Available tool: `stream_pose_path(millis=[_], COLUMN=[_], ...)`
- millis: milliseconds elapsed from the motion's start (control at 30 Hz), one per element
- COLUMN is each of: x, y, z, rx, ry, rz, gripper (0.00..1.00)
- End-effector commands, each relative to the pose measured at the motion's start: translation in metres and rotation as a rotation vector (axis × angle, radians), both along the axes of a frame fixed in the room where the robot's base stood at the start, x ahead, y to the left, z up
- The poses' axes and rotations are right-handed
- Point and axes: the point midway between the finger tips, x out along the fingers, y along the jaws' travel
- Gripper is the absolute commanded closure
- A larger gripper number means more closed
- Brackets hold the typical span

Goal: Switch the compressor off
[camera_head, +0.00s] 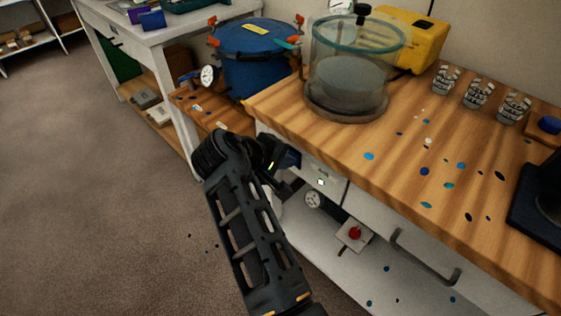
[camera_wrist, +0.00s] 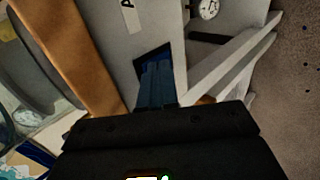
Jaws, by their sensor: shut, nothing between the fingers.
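A pale panel (camera_head: 327,186) hangs under the wooden bench top, with a small light square on it. In the wrist view the panel (camera_wrist: 112,45) bears a partly cut-off label and a dark blue rectangular patch (camera_wrist: 152,57), possibly a switch or opening. My gripper (camera_head: 290,158) is shut and empty at the panel's left end; its fingers (camera_wrist: 157,82) overlap the patch in the wrist view. I cannot tell whether they touch it. No part is clearly readable as the compressor.
A blue pot (camera_head: 255,60) with a gauge (camera_head: 208,76) stands to the left. A drawer handle (camera_head: 425,258) juts out at right.

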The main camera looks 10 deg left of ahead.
Motion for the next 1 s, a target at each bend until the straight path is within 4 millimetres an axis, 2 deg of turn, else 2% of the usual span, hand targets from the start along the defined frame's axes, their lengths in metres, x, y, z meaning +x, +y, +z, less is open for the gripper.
stream_pose_path(millis=[367, 433, 633, 1000], x=[0.005, 0.004, 0.004, 0.004], y=[-0.004, -0.003, -0.003, -0.004], z=[0.008, 0.001, 0.002, 0.017], rx=[0.03, 0.029, 0.03, 0.028], ry=[0.038, 0.038, 0.038, 0.037], rz=[-0.003, 0.001, 0.0, -0.001], gripper=[1.0, 1.0, 1.0, 1.0])
